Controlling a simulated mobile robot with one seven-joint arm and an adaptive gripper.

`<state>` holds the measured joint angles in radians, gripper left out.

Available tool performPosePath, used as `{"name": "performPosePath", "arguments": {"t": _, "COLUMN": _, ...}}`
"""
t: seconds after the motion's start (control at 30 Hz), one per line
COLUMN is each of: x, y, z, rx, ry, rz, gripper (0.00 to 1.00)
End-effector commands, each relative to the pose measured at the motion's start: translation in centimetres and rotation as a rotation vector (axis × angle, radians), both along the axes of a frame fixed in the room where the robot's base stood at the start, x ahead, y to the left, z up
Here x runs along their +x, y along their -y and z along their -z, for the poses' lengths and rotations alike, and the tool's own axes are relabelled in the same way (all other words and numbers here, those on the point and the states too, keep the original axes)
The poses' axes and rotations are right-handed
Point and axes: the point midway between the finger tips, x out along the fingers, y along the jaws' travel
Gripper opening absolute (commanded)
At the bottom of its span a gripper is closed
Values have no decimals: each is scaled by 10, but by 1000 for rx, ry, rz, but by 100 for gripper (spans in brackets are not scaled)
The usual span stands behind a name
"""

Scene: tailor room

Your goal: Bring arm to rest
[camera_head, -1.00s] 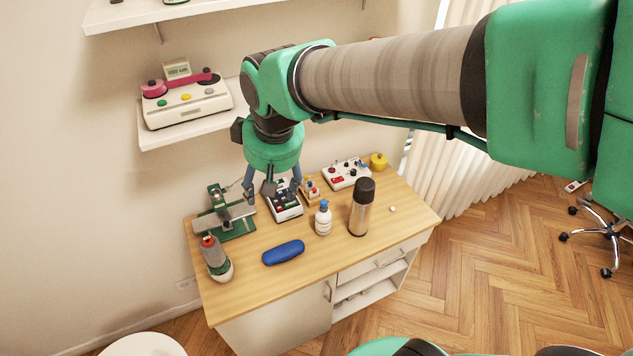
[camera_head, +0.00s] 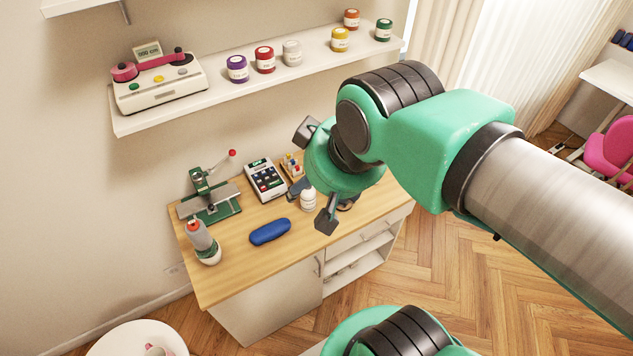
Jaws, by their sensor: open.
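My green and grey arm reaches in from the right and bends down at the wrist. My gripper (camera_head: 312,204) hangs above the right part of the wooden table, its dark fingers spread apart. I see nothing held between the fingers. The wrist hides part of the table's right side; a white bottle (camera_head: 308,200) shows just beneath the gripper, and whether they are apart in height is hard to tell.
A shelf (camera_head: 220,101) with several jars runs behind my wrist. A white round stool (camera_head: 115,340) stands lower left.

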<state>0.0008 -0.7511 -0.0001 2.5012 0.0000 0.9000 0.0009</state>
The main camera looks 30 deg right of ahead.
Motion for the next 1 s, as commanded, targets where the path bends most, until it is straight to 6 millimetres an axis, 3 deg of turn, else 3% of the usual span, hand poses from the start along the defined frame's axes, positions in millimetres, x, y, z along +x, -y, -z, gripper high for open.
{"name": "performPosePath", "arguments": {"t": 0.3, "x": 0, "y": 0, "z": 4, "rx": 0, "ry": 0, "rz": -1, "gripper": 63}}
{"name": "performPosePath", "arguments": {"t": 0.73, "x": 0, "y": 0, "z": 46, "rx": -1, "ry": 0, "rz": -2, "gripper": 63}}
{"name": "performPosePath", "arguments": {"t": 1.0, "x": 1, "y": 0, "z": 47, "rx": -1, "ry": 0, "rz": -2, "gripper": 63}}
